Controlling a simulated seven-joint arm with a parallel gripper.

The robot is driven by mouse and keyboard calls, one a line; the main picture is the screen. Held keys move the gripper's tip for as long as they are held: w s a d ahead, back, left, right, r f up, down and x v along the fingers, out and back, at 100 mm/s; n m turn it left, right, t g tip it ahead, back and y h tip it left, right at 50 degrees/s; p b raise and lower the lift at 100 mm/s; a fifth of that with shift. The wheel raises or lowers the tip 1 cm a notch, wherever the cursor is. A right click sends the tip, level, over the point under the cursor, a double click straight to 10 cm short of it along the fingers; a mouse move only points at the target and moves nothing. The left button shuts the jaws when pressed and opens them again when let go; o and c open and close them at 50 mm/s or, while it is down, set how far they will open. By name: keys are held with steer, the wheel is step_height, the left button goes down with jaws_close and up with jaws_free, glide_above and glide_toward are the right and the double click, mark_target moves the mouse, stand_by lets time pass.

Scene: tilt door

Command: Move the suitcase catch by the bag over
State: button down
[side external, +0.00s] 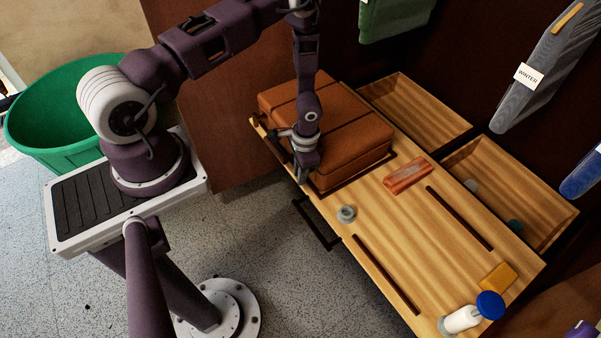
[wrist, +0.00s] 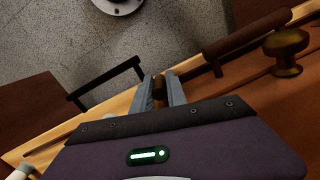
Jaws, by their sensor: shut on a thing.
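The orange-brown suitcase (side external: 350,145) lies flat on the wooden top of a cabinet; part of it shows at the right of the wrist view (wrist: 300,85). My gripper (side external: 301,178) is at the suitcase's near side, pointing down. In the wrist view my gripper (wrist: 162,90) has its two grey fingers shut on a small brownish catch (wrist: 162,84) between them. Much of this catch is hidden by the fingers. A brass knob-like catch (wrist: 286,48) stands apart to the right, beside the dark brown handle (wrist: 248,38).
The cabinet top (side external: 440,225) holds a grey ring (side external: 347,214), a reddish block (side external: 406,175), a yellow block (side external: 497,277) and a white bottle with a blue cap (side external: 462,318). Open drawers (side external: 500,170) stand behind. A dark bar handle (side external: 316,226) juts from the front.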

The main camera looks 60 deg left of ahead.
steer(key=shift+h, duration=0.3)
steer(key=c, duration=1.4)
jaws_free()
steer(key=shift+o, duration=0.2)
steer(key=r, duration=0.7)
steer(key=shift+w, duration=0.2)
